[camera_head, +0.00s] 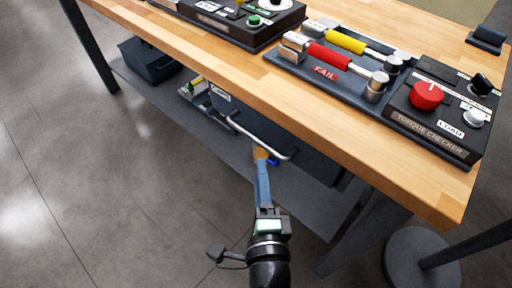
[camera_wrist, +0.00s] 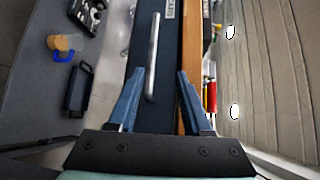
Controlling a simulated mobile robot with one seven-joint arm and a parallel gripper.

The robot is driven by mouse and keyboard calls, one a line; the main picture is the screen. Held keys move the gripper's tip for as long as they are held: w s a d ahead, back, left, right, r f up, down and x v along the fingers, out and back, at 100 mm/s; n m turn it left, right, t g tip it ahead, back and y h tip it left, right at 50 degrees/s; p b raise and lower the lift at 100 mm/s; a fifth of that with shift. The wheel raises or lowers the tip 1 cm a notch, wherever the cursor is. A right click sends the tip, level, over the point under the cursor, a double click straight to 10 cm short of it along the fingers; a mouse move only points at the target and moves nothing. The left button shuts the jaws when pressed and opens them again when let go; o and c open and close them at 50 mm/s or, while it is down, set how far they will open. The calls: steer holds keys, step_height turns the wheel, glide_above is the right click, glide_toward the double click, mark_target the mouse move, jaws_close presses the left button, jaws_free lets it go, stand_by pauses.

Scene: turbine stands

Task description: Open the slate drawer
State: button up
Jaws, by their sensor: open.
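The slate drawer (camera_head: 312,158) is under the wooden bench top, with a pale label and a silver bar handle (camera_head: 262,143) along its front. In the wrist view the drawer front (camera_wrist: 142,38) is a dark upright band, and the handle (camera_wrist: 153,55) runs lengthwise along it. My gripper (camera_head: 263,168) is in front of the drawer, near the handle's right part. Its two blue fingers (camera_wrist: 160,72) are open, and the handle's near end appears between them in the wrist view. I cannot tell whether they touch it. The drawer looks shut.
The wooden bench top (camera_head: 236,72) overhangs the drawer, carrying a torque checker (camera_head: 432,120) and a tool rack. A grey lower shelf (camera_head: 183,118) lies below, with a tan, blue-handled object (camera_wrist: 62,43) and a dark bin (camera_head: 150,62). Open floor is at left.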

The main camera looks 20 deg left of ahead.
mark_target(255, 137)
steer(key=x, duration=0.4)
steer(key=f+x, duration=0.1)
steer(key=x, duration=0.7)
steer(key=shift+w+a+f+p, duration=0.15)
steer(key=shift+a+f+p, duration=0.1)
steer(key=shift+p, duration=0.05)
jaws_close()
stand_by(1.1)
